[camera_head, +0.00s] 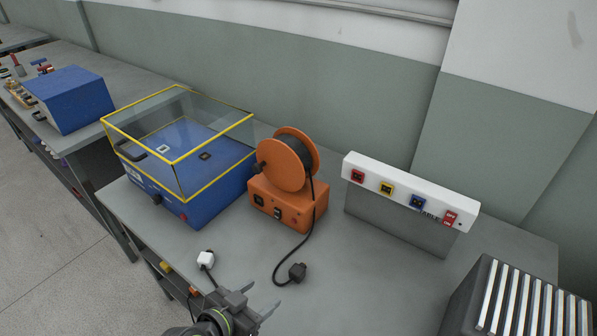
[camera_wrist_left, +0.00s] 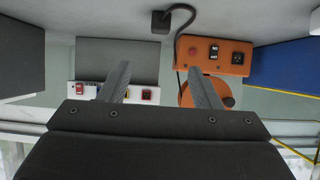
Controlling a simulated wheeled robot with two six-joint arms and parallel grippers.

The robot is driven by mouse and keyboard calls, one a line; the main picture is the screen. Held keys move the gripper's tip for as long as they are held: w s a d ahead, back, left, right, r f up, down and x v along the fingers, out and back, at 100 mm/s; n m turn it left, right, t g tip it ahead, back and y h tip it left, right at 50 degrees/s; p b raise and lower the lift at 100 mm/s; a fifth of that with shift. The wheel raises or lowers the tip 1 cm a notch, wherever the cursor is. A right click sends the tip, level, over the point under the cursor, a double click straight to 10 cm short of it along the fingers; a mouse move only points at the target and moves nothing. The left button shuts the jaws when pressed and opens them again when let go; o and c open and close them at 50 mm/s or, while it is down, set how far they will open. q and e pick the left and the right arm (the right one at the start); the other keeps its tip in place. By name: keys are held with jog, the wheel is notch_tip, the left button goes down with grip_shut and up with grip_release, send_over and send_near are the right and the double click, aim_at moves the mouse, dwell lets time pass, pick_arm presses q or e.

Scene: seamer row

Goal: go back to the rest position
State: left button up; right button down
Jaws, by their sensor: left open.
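My left gripper (camera_head: 257,306) is at the bottom of the head view, over the front part of the grey bench (camera_head: 348,300). Its two fingers are spread with nothing between them. The fingers also show in the left wrist view (camera_wrist_left: 163,88), apart and empty, with the orange cable reel beyond them. The right gripper shows in neither view.
An orange cable reel (camera_head: 290,200) stands mid-bench, its black plug (camera_head: 297,272) lying near my left gripper. A white plug (camera_head: 205,259) lies left. A blue machine with a clear guard (camera_head: 185,190), a white socket panel (camera_head: 400,190) and a slatted box (camera_head: 470,296) flank it.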

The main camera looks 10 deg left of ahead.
pick_arm(q)
jog(key=s+a+f+n+g+y, duration=0.3)
jog(key=s+a+n+g+y, duration=0.4)
jog(key=s+a, duration=0.7)
notch_tip(320, 180, down, 24)
jog(key=s+r+m+g+h, duration=0.1)
jog(key=m+g, duration=0.1)
jog(key=s+f+g, duration=0.1)
jog(key=s+f, duration=1.4)
jog(key=f, duration=0.2)
jog(key=shift+s+d, duration=0.25)
jog(key=shift+s, duration=0.1)
jog(key=shift+f, duration=0.1)
